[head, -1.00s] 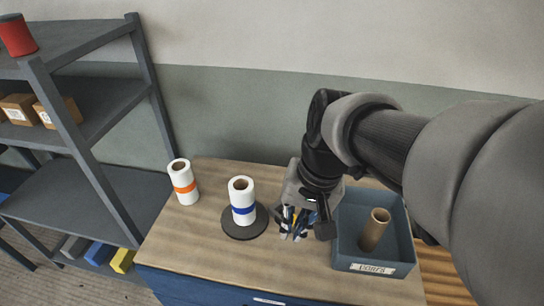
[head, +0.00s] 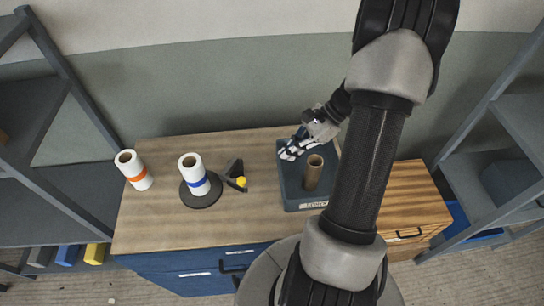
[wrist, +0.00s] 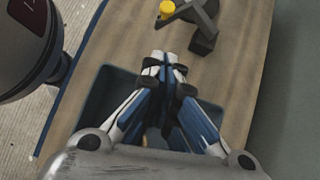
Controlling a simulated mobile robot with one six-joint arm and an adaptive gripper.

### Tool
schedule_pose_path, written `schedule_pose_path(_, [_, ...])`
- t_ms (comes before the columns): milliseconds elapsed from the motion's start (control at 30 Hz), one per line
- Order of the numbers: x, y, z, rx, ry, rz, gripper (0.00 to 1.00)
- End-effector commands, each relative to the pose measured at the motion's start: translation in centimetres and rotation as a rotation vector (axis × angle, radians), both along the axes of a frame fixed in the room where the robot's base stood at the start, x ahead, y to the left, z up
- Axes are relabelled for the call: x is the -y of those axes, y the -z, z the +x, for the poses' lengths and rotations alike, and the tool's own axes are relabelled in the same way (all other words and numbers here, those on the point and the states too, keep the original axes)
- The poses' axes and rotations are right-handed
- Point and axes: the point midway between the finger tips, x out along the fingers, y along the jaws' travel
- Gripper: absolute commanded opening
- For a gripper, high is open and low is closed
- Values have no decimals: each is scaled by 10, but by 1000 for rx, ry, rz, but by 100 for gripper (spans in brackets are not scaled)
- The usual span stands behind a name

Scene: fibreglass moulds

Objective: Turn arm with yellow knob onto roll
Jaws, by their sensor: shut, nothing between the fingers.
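The dark arm (head: 234,169) with the yellow knob (head: 241,182) is on the wooden bench top, right of the roll with the blue band (head: 192,167). The knob end points to the front and shows apart from the roll. That roll stands upright on a dark round base (head: 201,201). My gripper (head: 285,154) is right of the arm, near the back left of the grey bin, clear of the knob. In the wrist view, my blue-and-white fingers (wrist: 163,60) are closed together and empty. The yellow knob (wrist: 167,8) and dark arm (wrist: 203,25) show beyond the fingertips.
The grey bin (head: 294,200) holds a bare cardboard core (head: 314,172). A roll with an orange band (head: 138,179) stands at the bench's left. Shelves (head: 50,205) flank the bench on both sides. The bench front is clear between roll base and bin.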

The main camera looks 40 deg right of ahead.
Motion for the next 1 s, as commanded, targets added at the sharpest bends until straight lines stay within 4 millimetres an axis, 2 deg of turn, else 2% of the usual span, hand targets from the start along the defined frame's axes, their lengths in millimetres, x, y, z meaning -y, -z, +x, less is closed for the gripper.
schedule_pose_path(433, [-56,70,23,-3,-7,1,0])
schedule_pose_path(700, [-86,74,37,0,-6,-3,0])
schedule_pose_path(1000, [-91,74,40,0,-4,-2,0])
